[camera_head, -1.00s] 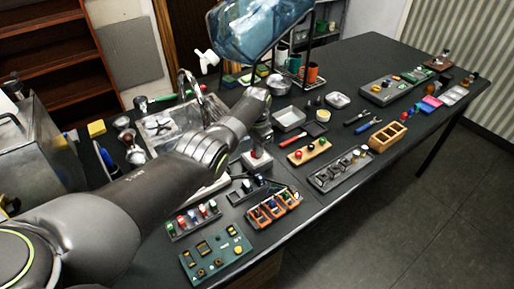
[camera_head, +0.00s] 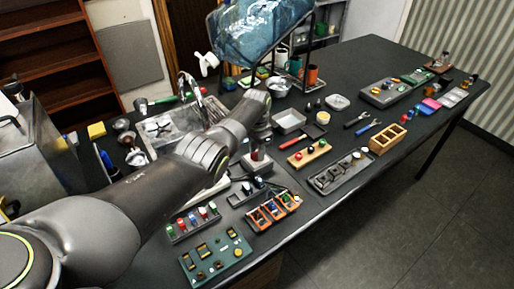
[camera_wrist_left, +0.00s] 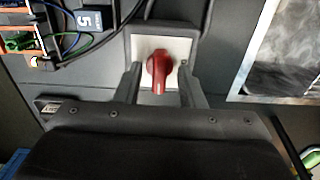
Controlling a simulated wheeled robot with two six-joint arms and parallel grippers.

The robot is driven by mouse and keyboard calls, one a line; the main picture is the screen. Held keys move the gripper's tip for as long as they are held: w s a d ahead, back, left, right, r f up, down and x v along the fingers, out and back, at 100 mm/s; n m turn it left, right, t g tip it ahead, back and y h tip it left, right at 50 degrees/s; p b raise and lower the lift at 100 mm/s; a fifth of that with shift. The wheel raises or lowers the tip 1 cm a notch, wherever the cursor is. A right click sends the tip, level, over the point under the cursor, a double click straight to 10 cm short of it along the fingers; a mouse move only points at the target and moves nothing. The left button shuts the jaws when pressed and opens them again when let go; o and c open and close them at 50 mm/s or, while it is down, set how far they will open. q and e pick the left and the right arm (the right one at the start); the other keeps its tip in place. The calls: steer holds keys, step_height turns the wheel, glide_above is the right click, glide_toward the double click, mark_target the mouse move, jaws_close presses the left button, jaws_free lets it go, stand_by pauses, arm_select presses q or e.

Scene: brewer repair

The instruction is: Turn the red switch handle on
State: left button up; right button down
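The red switch handle (camera_wrist_left: 160,70) sits on a white plate (camera_wrist_left: 177,50) in a dark square housing, at the upper middle of the left wrist view. Its narrow end points toward the bottom of that view. My left gripper (camera_wrist_left: 160,88) is open, with one finger on each side of the handle's lower end and gaps showing between. In the head view my left gripper (camera_head: 258,146) is over the switch box (camera_head: 258,165), and the handle is mostly hidden there. My right gripper is not in view.
A grey switch rack (camera_head: 194,222), a teal panel (camera_head: 216,257) and an orange terminal block (camera_head: 273,210) lie in front of the switch. A metal sink (camera_head: 160,128) is behind my left arm. A wooden block with knobs (camera_head: 309,153) lies to the right.

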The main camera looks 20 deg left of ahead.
arm_select(q)
steer(key=shift+r, duration=0.1)
steer(key=shift+r, duration=0.3)
step_height(320, 180, up, 5)
steer(key=shift+r, duration=0.1)
step_height(320, 180, up, 11)
steer(key=b, duration=0.2)
steer(key=shift+r, duration=0.2)
steer(key=shift+f, duration=0.1)
